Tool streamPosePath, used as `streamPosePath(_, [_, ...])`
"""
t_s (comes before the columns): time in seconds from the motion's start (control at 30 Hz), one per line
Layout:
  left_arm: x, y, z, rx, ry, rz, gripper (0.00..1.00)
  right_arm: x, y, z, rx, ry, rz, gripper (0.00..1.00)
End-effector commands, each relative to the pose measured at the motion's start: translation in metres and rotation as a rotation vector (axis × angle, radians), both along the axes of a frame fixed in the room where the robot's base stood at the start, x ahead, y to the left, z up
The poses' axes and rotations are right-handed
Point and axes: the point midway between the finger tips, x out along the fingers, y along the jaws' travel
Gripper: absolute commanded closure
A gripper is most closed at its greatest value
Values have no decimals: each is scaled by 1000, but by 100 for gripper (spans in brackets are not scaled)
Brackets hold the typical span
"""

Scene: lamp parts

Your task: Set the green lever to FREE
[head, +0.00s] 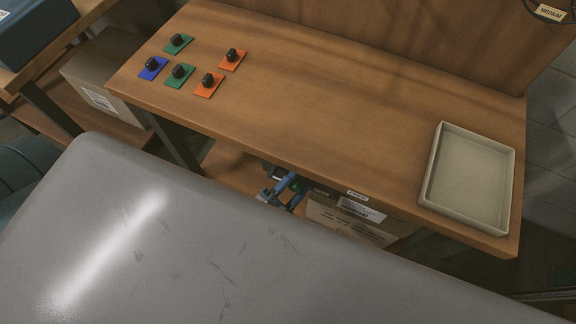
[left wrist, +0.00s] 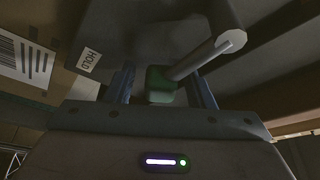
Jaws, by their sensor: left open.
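The green lever (left wrist: 160,84) shows in the left wrist view as a green block, with a pale grey rod running from it to the upper right. My left gripper (head: 283,190) is under the wooden table's front edge in the head view. In the left wrist view its two blue fingers (left wrist: 163,90) are open, one on each side of the green block; I cannot tell whether they touch it. A HOLD label (left wrist: 89,60) is to the left of the lever. A small white label (head: 357,195) sits under the table edge, too small to read. My right gripper is not in view.
The wooden table (head: 330,110) carries several coloured plates with black knobs at the left and a beige tray (head: 470,178) at the right. Its middle is clear. A cardboard box (head: 345,222) stands under the table, close to the gripper.

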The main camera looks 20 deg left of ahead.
Motion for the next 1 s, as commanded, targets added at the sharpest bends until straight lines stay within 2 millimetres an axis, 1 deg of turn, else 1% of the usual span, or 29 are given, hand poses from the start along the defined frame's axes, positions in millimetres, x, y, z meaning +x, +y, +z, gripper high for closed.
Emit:
streamPosePath(0.23, [0,0,1,3,-3,0,51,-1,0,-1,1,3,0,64])
streamPosePath(0.37, [0,0,-5,58,-6,-1,51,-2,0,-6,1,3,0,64])
streamPosePath(0.47, [0,1,-15,164,-9,-1,51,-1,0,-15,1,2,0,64])
streamPosePath(0.6, [0,4,-31,387,-18,-1,51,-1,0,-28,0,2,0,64])
streamPosePath(0.77, [0,12,-46,639,-26,0,51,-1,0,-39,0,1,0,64])
streamPosePath(0.8, [-10,16,-46,633,-21,-3,51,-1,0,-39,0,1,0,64])
streamPosePath(1.0, [-48,32,-45,624,-19,-3,51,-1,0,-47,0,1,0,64])
